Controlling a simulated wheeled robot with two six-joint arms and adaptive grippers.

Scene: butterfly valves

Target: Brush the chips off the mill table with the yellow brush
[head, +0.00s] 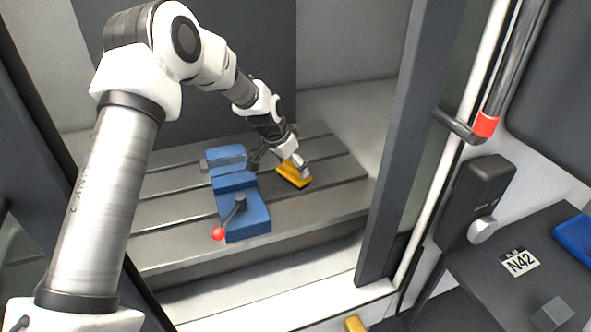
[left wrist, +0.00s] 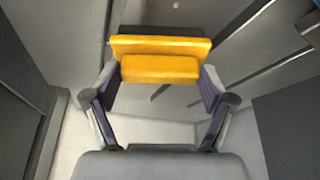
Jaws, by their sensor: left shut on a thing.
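The yellow brush (head: 294,174) is at the right part of the grey slotted mill table (head: 335,192), right of the blue vise. My left gripper (head: 302,166) is shut on the brush from above. In the left wrist view the brush (left wrist: 160,68) spans between the two fingertips of the gripper (left wrist: 158,88). I cannot tell whether the brush's underside touches the table. No chips can be made out on the table at this size. My right gripper is not in view.
A blue vise (head: 238,200) with a red-knobbed handle (head: 219,234) stands mid-table. The machine's door frame (head: 408,140) and a long handle with a red band (head: 486,124) are at right. A side surface (head: 500,285) bears an N42 label (head: 520,262).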

